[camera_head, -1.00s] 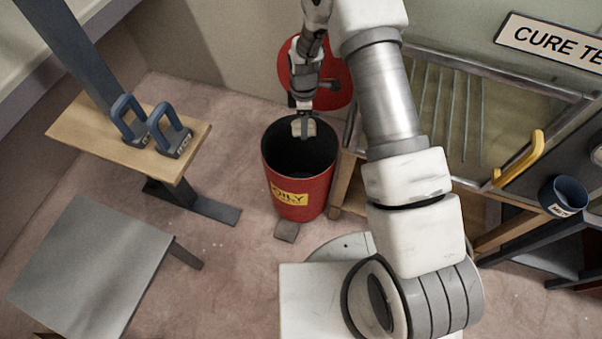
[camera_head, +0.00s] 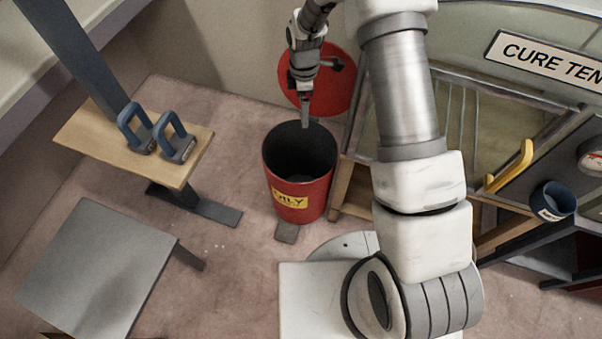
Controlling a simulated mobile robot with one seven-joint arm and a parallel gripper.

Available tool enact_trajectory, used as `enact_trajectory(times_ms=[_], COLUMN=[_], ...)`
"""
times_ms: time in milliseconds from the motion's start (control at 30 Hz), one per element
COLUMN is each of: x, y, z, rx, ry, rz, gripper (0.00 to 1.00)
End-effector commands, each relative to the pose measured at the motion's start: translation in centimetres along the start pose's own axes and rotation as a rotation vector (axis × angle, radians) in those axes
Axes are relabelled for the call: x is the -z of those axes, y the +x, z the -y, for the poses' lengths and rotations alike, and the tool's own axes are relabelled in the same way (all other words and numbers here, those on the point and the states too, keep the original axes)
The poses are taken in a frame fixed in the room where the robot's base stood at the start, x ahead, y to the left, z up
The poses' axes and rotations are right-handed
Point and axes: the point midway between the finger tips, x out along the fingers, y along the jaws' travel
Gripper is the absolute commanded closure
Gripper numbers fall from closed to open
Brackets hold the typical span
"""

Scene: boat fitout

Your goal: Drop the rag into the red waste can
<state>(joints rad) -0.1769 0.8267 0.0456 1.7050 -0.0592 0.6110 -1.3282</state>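The red waste can (camera_head: 314,200) stands on the floor in the middle, its mouth open and a yellow "OILY" label on its front. Its round red lid (camera_head: 335,85) is raised behind it. My gripper (camera_head: 305,122) points down above the can's back rim, with no rag between its fingers. The fingers line up with the view, so the gap between them is hidden, but they have let the rag go. A dim greyish patch low inside the dark can may be the rag; it is too dark to be sure.
A wooden-topped stand (camera_head: 90,135) with two blue-handled tools (camera_head: 155,132) is at the left. A grey table (camera_head: 95,265) is at the lower left. A framed glass-topped bench (camera_head: 460,125), yellow handle (camera_head: 512,165) and dark blue cup (camera_head: 552,200) are at the right.

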Motion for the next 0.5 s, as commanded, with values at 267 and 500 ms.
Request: enact_trajectory(times_ms=[267, 500], x=[0.0, 0.0], y=[-6.1, -7.8], z=[0.0, 0.0], rx=[-0.002, 0.000], ry=[0.002, 0.000], rz=[-0.001, 0.000], gripper=[0.00, 0.00])
